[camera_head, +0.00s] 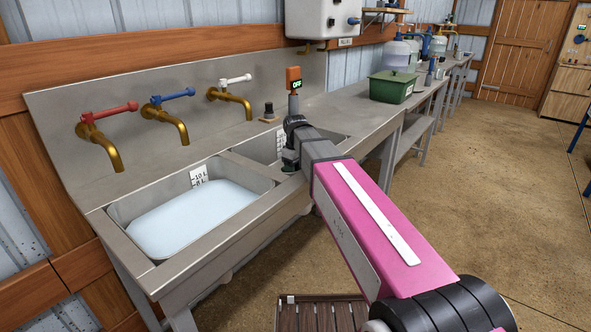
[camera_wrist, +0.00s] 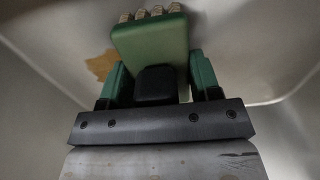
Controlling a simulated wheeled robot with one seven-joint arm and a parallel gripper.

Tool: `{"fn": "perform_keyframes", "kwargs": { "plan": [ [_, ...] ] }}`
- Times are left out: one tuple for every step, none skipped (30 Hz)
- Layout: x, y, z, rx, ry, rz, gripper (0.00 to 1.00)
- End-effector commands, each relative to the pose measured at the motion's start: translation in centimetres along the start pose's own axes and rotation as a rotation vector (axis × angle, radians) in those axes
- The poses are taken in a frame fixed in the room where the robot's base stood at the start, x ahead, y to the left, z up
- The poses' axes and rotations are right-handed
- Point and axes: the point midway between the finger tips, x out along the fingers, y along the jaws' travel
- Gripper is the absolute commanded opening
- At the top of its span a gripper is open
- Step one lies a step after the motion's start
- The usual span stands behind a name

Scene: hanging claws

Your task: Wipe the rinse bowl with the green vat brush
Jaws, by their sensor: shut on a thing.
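My gripper (camera_wrist: 160,76) is shut on the green vat brush (camera_wrist: 150,42), whose green block sits between the two green fingers in the wrist view. A row of pale bristle tufts shows at the brush's far end. Around it is a smooth grey metal surface with a brown stain (camera_wrist: 101,66) beside the brush on the left. In the head view my gripper (camera_head: 290,157) is low at the right-hand sink basin (camera_head: 258,148), which looks like the rinse bowl. My arm hides part of that basin and the brush. Whether the bristles touch the metal I cannot tell.
The left basin (camera_head: 125,240) holds pale water and a level card (camera_head: 198,177). Three brass taps with red, blue and white handles jut above the sink. An orange display unit (camera_head: 293,78) stands just behind my gripper. A green tub (camera_head: 391,88) sits on the counter farther right.

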Motion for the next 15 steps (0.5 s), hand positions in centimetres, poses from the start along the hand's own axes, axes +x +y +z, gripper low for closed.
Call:
{"fn": "perform_keyframes", "kwargs": {
  "plan": [
    [0.0,-0.4,0.1,-0.001,0.000,-0.002,0.35],
    [0.0,-0.6,0.1,-0.001,0.000,-0.002,0.35],
    [-0.1,-0.8,0.1,-0.001,0.000,-0.002,0.35],
    [-0.1,-0.9,0.1,-0.001,0.000,-0.002,0.35],
    [-0.1,-1.0,0.1,-0.001,0.000,-0.002,0.35],
    [-0.1,-1.1,0.1,-0.001,0.000,-0.002,0.35],
    [-0.1,-1.1,0.1,-0.001,0.000,-0.002,0.35],
    [-0.1,-1.2,0.1,-0.001,0.000,-0.002,0.35],
    [-0.1,-1.2,0.1,-0.001,0.000,-0.002,0.35],
    [-0.1,-1.3,0.1,-0.001,0.000,-0.002,0.35],
    [-0.1,-1.4,0.1,-0.001,0.000,-0.002,0.35],
    [0.0,-1.6,0.1,-0.001,0.000,-0.002,0.35],
    [0.0,-1.7,0.1,0.000,0.000,-0.002,0.35],
    [0.0,-1.9,0.1,0.000,0.000,-0.002,0.35],
    [0.1,-2.1,0.1,0.000,0.000,-0.002,0.35]
  ]
}}
